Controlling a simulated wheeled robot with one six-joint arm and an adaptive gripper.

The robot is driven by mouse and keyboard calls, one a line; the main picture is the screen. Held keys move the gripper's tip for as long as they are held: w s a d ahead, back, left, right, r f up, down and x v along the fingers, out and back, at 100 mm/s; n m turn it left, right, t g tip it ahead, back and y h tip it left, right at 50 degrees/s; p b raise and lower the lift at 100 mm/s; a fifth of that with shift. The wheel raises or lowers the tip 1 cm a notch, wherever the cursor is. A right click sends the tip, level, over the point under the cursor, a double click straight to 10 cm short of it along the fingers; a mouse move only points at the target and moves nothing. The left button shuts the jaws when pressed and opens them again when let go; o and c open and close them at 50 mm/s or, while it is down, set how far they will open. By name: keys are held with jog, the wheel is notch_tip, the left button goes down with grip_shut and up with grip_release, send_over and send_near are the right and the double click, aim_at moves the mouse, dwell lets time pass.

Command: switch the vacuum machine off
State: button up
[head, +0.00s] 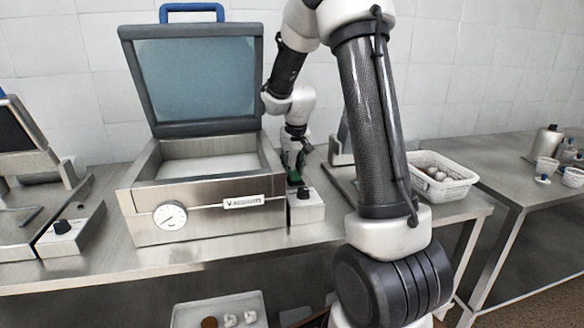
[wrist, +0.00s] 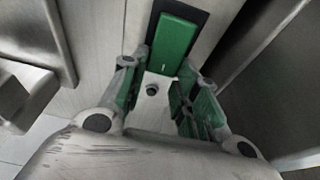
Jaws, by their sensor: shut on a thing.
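The vacuum machine (head: 185,195) stands on the steel bench in the head view, its glass lid raised and a round gauge on its front. A small control box (head: 307,211) with a black knob (head: 303,193) sits at its right side. My gripper (head: 293,172) is pointed down at the back of this box. In the wrist view, a green rocker switch (wrist: 175,45) in a black frame lies at the fingertips of my gripper (wrist: 163,66). The fingers stand on either side of its near end and are shut on it; the exact contact is hard to see.
A white perforated basket (head: 440,190) with round items stands right of my arm. Another machine (head: 30,190) stands at the left, with a similar knobbed box (head: 70,237). A tray (head: 215,310) sits below the bench. A second table (head: 510,185) at the right holds small containers.

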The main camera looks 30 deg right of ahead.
aim_at(296, 179)
jog(key=shift+s+r+t, duration=0.1)
jog(key=shift+s+t, duration=0.05)
jog(key=shift+t, duration=0.35)
jog(key=o, duration=1)
jog(key=v, duration=1.2)
jog(key=shift+a, duration=0.1)
